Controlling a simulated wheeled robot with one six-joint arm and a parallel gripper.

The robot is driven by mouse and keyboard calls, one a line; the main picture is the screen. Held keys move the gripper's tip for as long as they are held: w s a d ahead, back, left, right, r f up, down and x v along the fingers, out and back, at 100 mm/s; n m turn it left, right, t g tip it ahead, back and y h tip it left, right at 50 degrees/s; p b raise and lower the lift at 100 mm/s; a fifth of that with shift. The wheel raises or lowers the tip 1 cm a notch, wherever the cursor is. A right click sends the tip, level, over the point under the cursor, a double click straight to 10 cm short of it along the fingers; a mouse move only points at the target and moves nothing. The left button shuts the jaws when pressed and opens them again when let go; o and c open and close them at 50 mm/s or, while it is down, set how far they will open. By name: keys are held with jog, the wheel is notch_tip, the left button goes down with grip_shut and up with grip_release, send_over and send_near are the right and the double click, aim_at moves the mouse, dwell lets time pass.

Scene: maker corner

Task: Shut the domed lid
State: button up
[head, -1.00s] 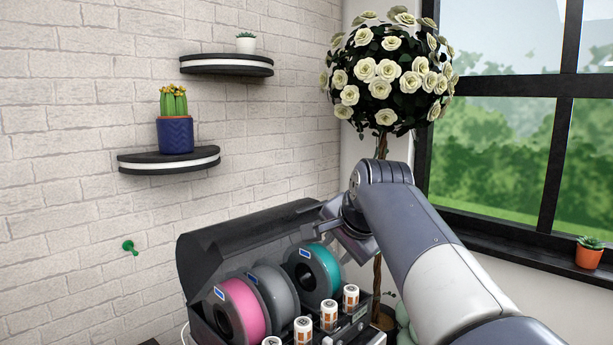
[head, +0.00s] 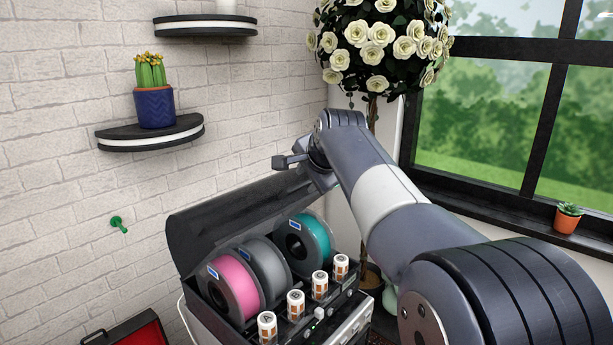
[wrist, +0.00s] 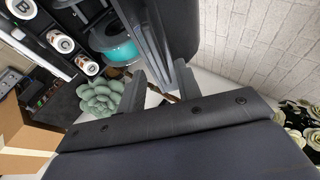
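The domed lid (head: 235,215) is dark grey and stands raised, tilted back behind the spools of an open filament box (head: 215,322). My gripper (head: 290,162) is at the upper right end of the lid, by its top edge, pointing left in the head view. In the wrist view two grey fingers (wrist: 146,86) show with a gap between them and nothing clearly held. The dark lid (wrist: 165,45) runs close past the fingers there; I cannot tell whether they touch it.
Pink (head: 236,283), grey (head: 268,268) and teal (head: 315,240) spools sit in the box, with several white lettered cylinders (head: 296,303) in front. A flowering tree (head: 378,45) stands behind my arm. A red case (head: 135,335) is at lower left.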

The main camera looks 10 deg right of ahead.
jog(key=shift+x, duration=0.95)
jog(key=shift+c, duration=0.2)
grip_shut()
